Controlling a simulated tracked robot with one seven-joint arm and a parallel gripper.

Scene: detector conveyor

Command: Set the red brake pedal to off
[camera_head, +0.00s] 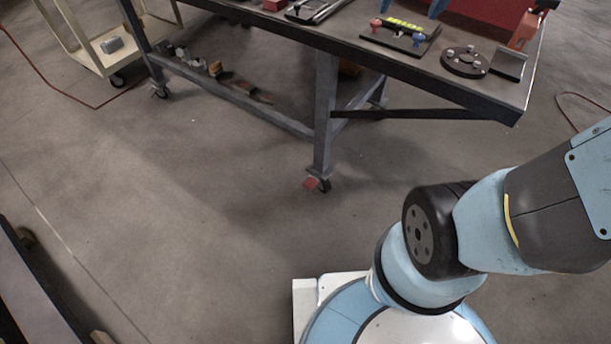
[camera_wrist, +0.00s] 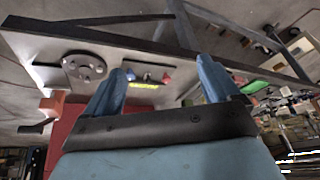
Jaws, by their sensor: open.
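The red brake pedal (camera_head: 311,183) sits on the caster at the foot of the table's near leg in the head view, close to the floor. It is small there, and I cannot tell its exact setting. My gripper is well away from the pedal, which I cannot make out in the wrist view.
The dark work table (camera_head: 420,92) stands on grey legs, with a round black flange (camera_head: 465,62) and a small plate with coloured knobs (camera_head: 400,37) on top. A cream cart (camera_head: 95,52) stands at the far left. The floor (camera_head: 200,230) before the caster is clear.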

